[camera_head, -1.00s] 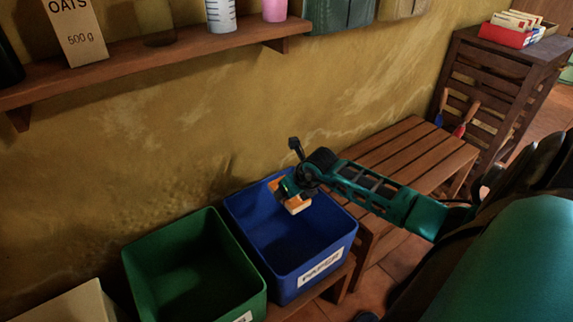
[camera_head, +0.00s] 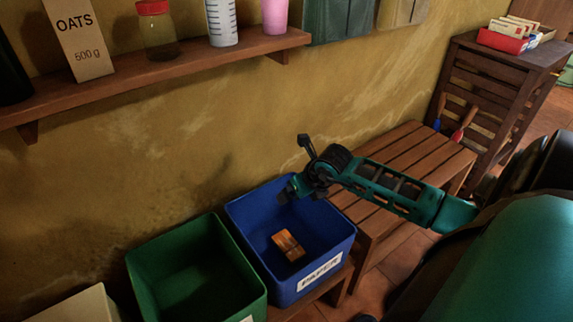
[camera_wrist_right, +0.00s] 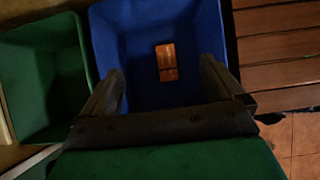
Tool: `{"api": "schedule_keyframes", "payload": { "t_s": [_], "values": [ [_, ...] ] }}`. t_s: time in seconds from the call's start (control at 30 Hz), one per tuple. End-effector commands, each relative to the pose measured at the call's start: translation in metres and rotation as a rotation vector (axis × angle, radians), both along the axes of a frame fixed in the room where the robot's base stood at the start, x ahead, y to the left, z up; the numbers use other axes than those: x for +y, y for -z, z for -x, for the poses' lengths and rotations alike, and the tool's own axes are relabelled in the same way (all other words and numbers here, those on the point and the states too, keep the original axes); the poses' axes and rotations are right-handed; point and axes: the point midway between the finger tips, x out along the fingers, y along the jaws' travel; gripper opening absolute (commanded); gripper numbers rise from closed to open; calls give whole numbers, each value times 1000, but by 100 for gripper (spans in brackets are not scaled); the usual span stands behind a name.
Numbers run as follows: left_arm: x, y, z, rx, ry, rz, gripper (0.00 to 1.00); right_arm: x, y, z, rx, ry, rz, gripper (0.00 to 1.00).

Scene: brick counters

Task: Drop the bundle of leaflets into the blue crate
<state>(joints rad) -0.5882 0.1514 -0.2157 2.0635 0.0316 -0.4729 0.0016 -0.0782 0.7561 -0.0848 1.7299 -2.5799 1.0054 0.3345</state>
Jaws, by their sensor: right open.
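The bundle of leaflets (camera_head: 288,245), orange-brown with a pale band, lies on the floor of the blue crate (camera_head: 328,235), which carries a PAPER label. In the right wrist view the bundle (camera_wrist_right: 166,61) shows inside the blue crate (camera_wrist_right: 205,25), between and beyond my fingers. My right gripper (camera_head: 287,193) is over the back of the crate, apart from the bundle. In the right wrist view the right gripper (camera_wrist_right: 160,85) has its two fingers spread with nothing between them. My left gripper is not in view.
A green crate (camera_head: 232,245) stands left of the blue one. A slatted wooden bench (camera_head: 400,160) is to the right. A wall shelf (camera_head: 170,68) with an oats box (camera_head: 80,40), a jar and cups runs above. A pale box (camera_head: 80,307) is at the lower left.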

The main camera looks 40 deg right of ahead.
Motion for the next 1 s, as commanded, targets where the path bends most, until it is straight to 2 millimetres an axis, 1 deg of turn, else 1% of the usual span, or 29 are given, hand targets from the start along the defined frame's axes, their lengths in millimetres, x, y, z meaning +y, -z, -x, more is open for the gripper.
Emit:
{"api": "schedule_keyframes", "payload": {
  "t_s": [0.03,0.1,0.2,0.33,0.5,0.9,0.97,1.0],
  "values": [
    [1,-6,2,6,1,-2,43,1,-14,7,2,-3,3,95],
    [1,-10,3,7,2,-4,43,2,-25,15,2,-2,2,95],
    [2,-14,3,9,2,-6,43,3,-38,24,3,-1,-1,95],
    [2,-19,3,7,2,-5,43,4,-49,31,1,-1,0,95],
    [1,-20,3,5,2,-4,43,4,-54,35,1,0,-1,95],
    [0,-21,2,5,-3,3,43,4,-53,34,1,0,-1,95],
    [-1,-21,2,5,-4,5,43,6,-53,35,0,-2,-10,95],
    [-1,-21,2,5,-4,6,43,10,-51,35,-1,-6,-27,95]
  ]
}}
